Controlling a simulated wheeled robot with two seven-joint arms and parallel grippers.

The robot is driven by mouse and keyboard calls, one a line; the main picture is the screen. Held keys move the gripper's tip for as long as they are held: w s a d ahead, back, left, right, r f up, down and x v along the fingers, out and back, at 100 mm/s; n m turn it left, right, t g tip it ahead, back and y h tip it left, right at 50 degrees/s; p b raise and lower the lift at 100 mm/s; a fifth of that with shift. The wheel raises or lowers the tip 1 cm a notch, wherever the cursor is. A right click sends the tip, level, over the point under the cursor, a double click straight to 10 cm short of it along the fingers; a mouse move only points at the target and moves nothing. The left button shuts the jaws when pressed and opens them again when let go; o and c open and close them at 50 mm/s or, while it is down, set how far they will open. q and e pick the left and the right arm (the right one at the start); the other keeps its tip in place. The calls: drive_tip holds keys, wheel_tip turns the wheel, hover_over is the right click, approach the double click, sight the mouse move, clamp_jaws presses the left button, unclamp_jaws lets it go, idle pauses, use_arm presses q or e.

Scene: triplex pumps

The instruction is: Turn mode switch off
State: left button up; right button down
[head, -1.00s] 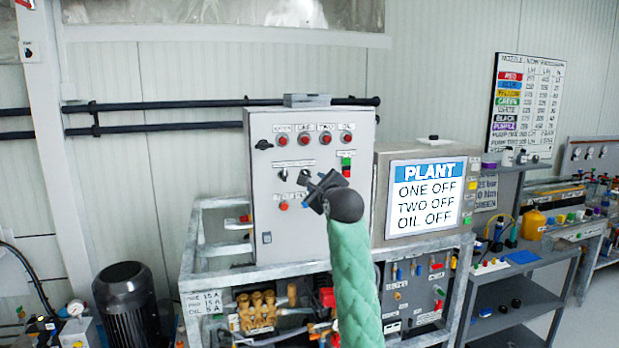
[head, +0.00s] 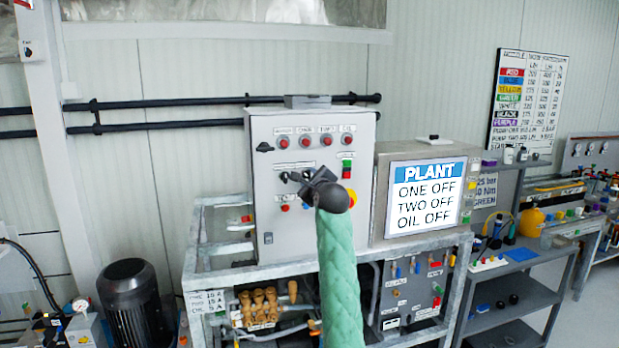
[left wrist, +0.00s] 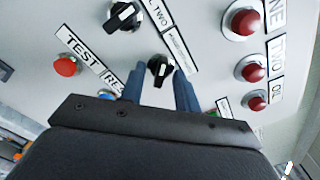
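A grey control cabinet (head: 262,220) carries a row of black rotary switches below its red lamps. My left gripper (head: 305,178) is at this row in the head view and hides part of it. In the left wrist view, one black switch (left wrist: 160,69) lies between and just beyond the fingertips of my left gripper (left wrist: 160,82). The fingers are apart, and I cannot tell whether they touch the switch. A second black switch (left wrist: 123,16) is above it, with a label partly reading "TWO". No readable label says "mode". My right gripper is not in view.
A red button (left wrist: 67,65) marked TEST and several red lamps (left wrist: 245,23) surround the switches. The plant screen (head: 427,196) reads ONE OFF, TWO OFF, OIL OFF. A galvanised frame (head: 222,279) and a black motor (head: 129,300) stand below and left.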

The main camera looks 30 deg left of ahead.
use_arm(q)
clamp_jaws()
